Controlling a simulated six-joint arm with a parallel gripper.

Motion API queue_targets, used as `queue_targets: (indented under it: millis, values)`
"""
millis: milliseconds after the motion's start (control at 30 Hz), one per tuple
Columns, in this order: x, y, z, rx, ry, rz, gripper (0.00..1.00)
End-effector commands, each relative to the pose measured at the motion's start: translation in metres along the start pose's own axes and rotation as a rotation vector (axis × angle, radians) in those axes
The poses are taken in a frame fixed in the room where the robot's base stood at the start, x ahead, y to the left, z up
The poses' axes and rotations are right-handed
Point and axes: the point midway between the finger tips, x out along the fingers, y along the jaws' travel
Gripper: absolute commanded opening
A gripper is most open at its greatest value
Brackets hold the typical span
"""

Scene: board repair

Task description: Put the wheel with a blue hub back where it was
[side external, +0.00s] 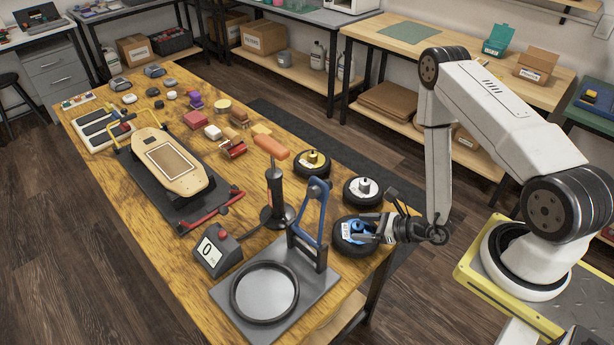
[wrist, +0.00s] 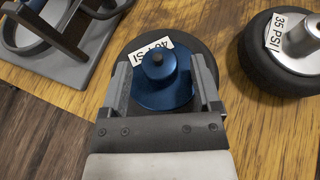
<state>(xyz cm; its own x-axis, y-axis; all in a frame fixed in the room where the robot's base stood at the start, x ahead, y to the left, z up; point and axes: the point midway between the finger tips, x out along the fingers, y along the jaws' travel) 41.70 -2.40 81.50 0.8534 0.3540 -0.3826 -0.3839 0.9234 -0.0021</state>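The wheel with a blue hub (side external: 343,236) is a black tire lying flat at the table's right edge, beside the grey stand. In the wrist view its blue hub (wrist: 160,82) is close below my camera, with a white PSI label on the tire behind it. My gripper (side external: 372,232) reaches in from the right, low over this wheel. In the wrist view my gripper (wrist: 161,75) has its fingers wide apart, one on each side of the hub. Whether the fingers touch the hub is not clear.
A wheel with a white hub (side external: 363,191) and one with a yellow hub (side external: 312,178) lie behind it. A grey stand with a round plate (side external: 224,296) and blue upright is close on the left.

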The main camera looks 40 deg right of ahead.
Motion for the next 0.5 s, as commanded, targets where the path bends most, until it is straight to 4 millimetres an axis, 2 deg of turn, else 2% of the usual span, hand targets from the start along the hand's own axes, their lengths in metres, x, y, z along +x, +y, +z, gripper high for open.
queue_targets:
  millis: [300, 500]
  values:
    - [-0.002, 0.000, 0.003, 0.000, 0.000, 0.000, 0.81]
    - [-0.011, -0.001, 0.002, 0.002, 0.002, -0.002, 0.81]
